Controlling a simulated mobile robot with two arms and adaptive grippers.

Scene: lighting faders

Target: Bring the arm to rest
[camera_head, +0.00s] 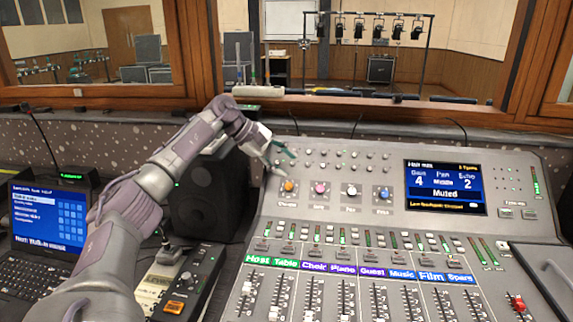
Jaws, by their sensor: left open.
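My left arm (150,185) comes in from the lower left and reaches up and across to the top left part of the mixing console (400,235). My left gripper (279,160) is at the console's upper left, above or beside the knob rows; I cannot tell whether it touches the panel. It is small in view, with dark green fingers apart, and I see nothing held. An orange knob (289,186) and a pink knob (320,188) are just below it. My right gripper is out of view.
A laptop (47,222) and a small control box with an orange button (190,280) lie left of the console. A black speaker (212,200) stands behind my forearm. A lit screen (445,187) reads "Muted". A wood-framed window is behind.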

